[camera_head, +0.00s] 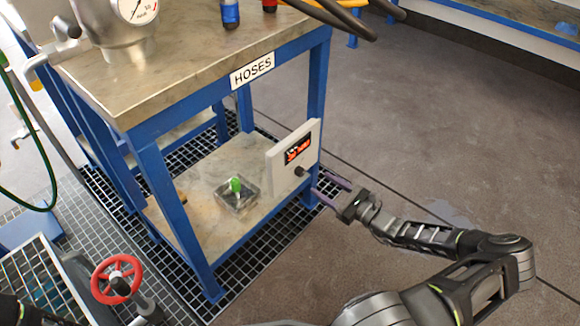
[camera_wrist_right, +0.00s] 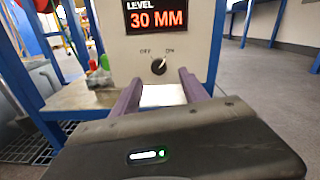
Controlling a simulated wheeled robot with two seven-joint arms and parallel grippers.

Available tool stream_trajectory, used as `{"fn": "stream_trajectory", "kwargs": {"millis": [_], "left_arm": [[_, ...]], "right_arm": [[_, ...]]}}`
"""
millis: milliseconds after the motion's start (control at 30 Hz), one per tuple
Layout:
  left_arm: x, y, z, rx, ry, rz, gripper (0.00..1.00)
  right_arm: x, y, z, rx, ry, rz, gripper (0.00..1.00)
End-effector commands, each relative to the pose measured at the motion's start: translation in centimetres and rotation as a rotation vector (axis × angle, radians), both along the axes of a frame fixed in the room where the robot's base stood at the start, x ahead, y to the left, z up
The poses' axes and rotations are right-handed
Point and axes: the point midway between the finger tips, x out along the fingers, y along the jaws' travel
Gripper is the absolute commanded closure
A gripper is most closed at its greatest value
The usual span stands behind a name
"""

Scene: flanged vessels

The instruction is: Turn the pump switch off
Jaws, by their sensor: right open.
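The pump switch is a round black knob (camera_wrist_right: 159,67) on a pale control panel (camera_wrist_right: 185,25), between the printed words OFF and ON. Its light mark appears to lean up and right, toward ON. In the head view the knob (camera_head: 299,171) shows small at the lower right of the panel (camera_head: 312,137), on the table's lower shelf. My right gripper (camera_head: 320,182) is open and empty. Its two purple fingers point at the panel, and in the wrist view the gap between them (camera_wrist_right: 160,82) lies just below the knob, apart from it. My left gripper is not in view.
A display (camera_wrist_right: 155,15) above the knob reads LEVEL 30 MM. A blue-framed table (camera_head: 185,85) labelled HOSES stands over the panel, its leg (camera_head: 318,80) close beside it. A clear box (camera_head: 237,200) with a green piece sits on the shelf. Floor at right (camera_head: 450,120) is free.

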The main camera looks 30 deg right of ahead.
Motion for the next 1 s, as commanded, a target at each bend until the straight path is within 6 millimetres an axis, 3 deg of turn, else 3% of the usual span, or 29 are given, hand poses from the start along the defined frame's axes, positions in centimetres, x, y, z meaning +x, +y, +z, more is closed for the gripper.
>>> {"fn": "stream_trajectory", "kwargs": {"millis": [367, 800, 1000], "left_arm": [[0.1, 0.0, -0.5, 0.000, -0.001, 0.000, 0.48], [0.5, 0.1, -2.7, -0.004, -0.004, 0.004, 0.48], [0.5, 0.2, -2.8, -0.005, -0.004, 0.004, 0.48]], "right_arm": [[0.8, 0.5, -0.3, -0.002, 0.003, 0.007, 0.48], [6.7, 2.3, -0.4, -0.002, 0.004, 0.007, 0.48], [7.6, 2.6, -0.2, -0.001, 0.005, 0.006, 0.48]]}}
